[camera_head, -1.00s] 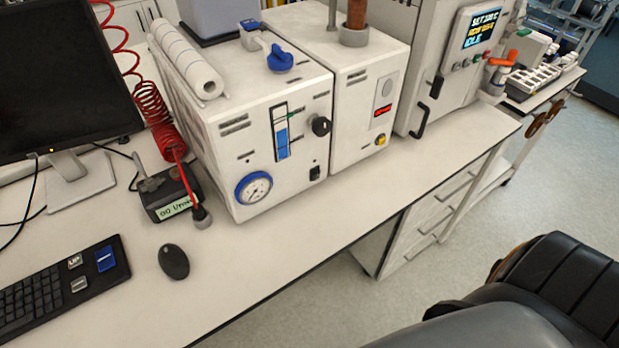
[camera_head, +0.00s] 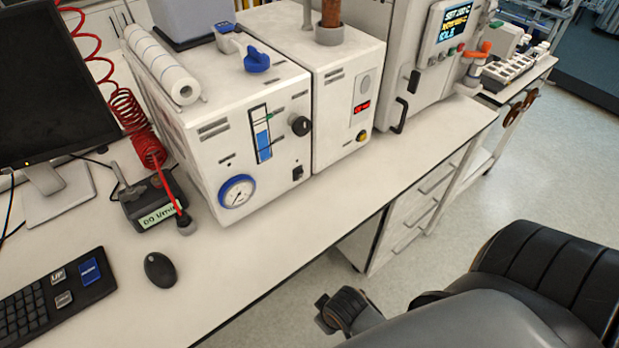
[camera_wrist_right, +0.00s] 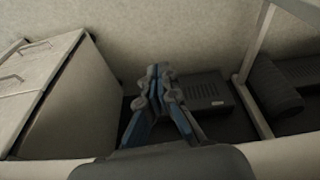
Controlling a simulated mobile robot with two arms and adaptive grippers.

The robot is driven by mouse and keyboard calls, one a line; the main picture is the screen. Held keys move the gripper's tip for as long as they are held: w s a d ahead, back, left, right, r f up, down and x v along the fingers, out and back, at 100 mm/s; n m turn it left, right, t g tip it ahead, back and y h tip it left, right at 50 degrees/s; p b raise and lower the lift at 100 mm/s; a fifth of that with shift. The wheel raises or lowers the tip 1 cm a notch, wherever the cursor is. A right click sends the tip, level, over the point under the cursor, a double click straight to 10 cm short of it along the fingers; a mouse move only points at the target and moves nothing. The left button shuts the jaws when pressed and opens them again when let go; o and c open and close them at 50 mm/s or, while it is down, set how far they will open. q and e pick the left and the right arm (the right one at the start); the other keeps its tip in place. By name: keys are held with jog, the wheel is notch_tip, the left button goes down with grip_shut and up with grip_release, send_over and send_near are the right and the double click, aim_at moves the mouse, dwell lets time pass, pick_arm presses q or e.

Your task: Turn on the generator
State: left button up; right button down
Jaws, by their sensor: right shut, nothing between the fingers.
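A white boxy unit (camera_head: 225,150) stands on the bench in the head view. Its front has a blue-rimmed gauge (camera_head: 237,191), a blue level tube (camera_head: 262,135), a black knob (camera_head: 300,125) and a small black switch (camera_head: 297,173). A second white unit (camera_head: 340,110) beside it has a lit red display (camera_head: 362,107) and a yellow button (camera_head: 362,136). No label shows which unit is the generator. My right gripper (camera_wrist_right: 158,72) has its blue-sided fingers shut and empty in the right wrist view, away from both units. My left gripper is in neither view.
A monitor (camera_head: 50,85), keyboard (camera_head: 50,295), mouse (camera_head: 160,270) and black device (camera_head: 150,201) with a red coiled hose are at left. The bench in front of the units is clear. A black chair (camera_head: 545,265) is at lower right. The wrist view shows drawers (camera_wrist_right: 50,90) and a dark box (camera_wrist_right: 205,92).

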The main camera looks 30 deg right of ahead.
jog(key=w+d+r+n+t+h, duration=0.1)
jog(key=d+r+n, duration=0.15)
jog(key=r, duration=0.55)
jog(key=d+r+n+t+h, duration=0.1)
jog(key=d+r, duration=0.2)
jog(key=r, duration=0.5)
jog(key=w+d+r+n+t+y, duration=0.1)
jog(key=w+d+r+n+t, duration=0.2)
jog(key=n, duration=1.2)
jog(key=w+d+r+n+t+y, duration=0.1)
jog(key=w+d+r+n+t, duration=0.2)
jog(key=w+r+n, duration=0.4)
jog(key=shift+w+d+r+n+t+y, duration=0.35)
jog(key=shift+w+d+n, duration=0.45)
jog(key=shift+n, duration=3.85)
jog(key=shift+f, duration=0.1)
